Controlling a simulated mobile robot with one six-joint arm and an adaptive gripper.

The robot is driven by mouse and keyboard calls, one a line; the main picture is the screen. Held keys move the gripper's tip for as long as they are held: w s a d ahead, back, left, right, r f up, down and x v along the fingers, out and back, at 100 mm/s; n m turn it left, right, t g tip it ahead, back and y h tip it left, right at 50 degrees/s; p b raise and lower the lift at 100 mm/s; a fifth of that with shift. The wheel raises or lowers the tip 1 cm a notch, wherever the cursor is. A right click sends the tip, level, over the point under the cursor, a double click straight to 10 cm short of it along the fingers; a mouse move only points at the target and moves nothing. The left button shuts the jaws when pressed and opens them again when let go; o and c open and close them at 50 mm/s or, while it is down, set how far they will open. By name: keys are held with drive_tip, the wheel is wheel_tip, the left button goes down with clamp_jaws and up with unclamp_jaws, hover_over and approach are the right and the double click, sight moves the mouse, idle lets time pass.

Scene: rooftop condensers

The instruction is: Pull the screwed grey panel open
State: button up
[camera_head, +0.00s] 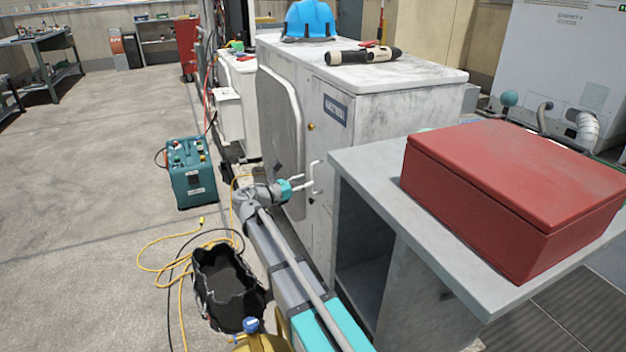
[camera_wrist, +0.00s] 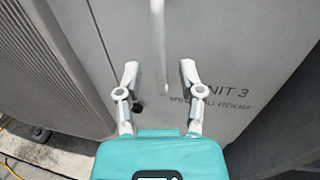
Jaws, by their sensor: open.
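A grey panel (camera_head: 320,225) with a worn surface forms the front face of the large condenser cabinet. It fills the middle of the wrist view (camera_wrist: 215,75), marked "UNIT 3" with smaller, hard-to-read print below. A pale vertical bar handle (camera_wrist: 157,40) stands on it, its lower end between my fingers' line. A small dark round fitting (camera_wrist: 138,107) shows beside my left finger. My gripper (camera_wrist: 159,78) is open, with one finger on each side of the handle's line. In the head view my gripper (camera_head: 304,182) is close to the panel; contact cannot be told. The panel looks closed.
A grey bench (camera_head: 375,160) with a red box (camera_head: 510,195) stands close at right of my arm. A black bucket (camera_head: 225,285), a yellow cable (camera_head: 150,255) and a teal machine (camera_head: 192,172) are on the floor at left.

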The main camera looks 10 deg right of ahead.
sight(312, 190)
drive_tip(key=shift+x, duration=1.5)
clamp_jaws()
